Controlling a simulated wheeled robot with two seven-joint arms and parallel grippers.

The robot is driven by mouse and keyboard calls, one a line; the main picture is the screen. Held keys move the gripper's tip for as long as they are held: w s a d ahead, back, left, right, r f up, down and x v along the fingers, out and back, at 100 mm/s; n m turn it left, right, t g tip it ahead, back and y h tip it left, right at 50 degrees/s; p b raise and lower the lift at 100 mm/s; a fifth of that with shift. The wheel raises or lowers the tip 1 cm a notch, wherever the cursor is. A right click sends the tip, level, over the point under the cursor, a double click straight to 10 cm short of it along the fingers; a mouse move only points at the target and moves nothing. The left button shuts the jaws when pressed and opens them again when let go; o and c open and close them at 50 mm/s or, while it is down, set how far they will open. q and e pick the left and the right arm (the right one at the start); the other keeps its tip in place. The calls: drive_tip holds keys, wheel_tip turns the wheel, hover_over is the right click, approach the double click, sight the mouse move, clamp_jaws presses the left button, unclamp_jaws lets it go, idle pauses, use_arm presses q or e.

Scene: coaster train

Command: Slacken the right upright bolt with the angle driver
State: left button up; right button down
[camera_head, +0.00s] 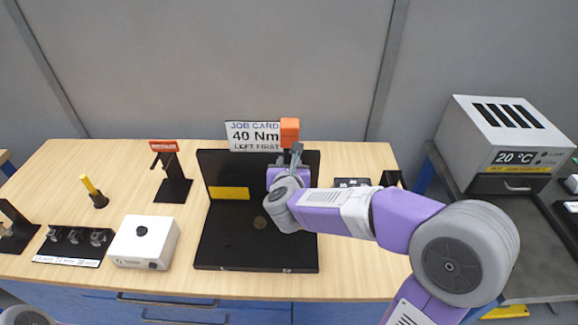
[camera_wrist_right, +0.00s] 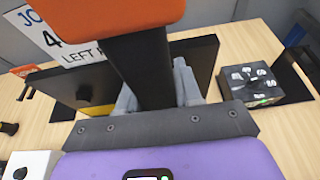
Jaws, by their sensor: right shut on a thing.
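My right gripper (camera_head: 295,155) is shut on a tool with an orange block (camera_head: 290,130) at its top, which looks like the angle driver. In the right wrist view the gripper's grey fingers (camera_wrist_right: 157,95) close around the tool's black handle (camera_wrist_right: 143,68), below its orange end (camera_wrist_right: 110,10). A black fixture (camera_head: 225,250) with a base plate and upright back plate stands on the table; the gripper is at the right part of its back plate. The right upright bolt is hidden behind my arm and gripper. My left gripper is out of view.
A job card (camera_head: 252,135) reading "40 Nm, LEFT FIRST" stands behind the fixture. Left of it are a white box (camera_head: 145,243), a black stand (camera_head: 174,190), a yellow-handled tool (camera_head: 93,190) and a socket tray (camera_head: 73,245).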

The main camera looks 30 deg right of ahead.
drive_tip(key=shift+w+d+r+b, duration=0.15)
drive_tip(key=shift+w+d, duration=0.15)
drive_tip(key=shift+w, duration=0.15)
drive_tip(key=shift+w+d+r+b, duration=0.15)
drive_tip(key=shift+w+d, duration=0.1)
drive_tip(key=shift+w, duration=0.2)
idle(0.5)
drive_tip(key=shift+f+b, duration=0.1)
drive_tip(key=shift+b, duration=0.2)
idle(0.3)
drive_tip(key=shift+w+d, duration=0.45)
drive_tip(key=shift+w, duration=0.3)
idle(1.7)
drive_tip(key=shift+s+r+b, duration=0.15)
drive_tip(key=shift+r+b, duration=0.05)
drive_tip(key=shift+b, duration=0.4)
idle(1.7)
drive_tip(key=shift+s+b, duration=0.1)
drive_tip(key=shift+b, duration=0.2)
idle(0.6)
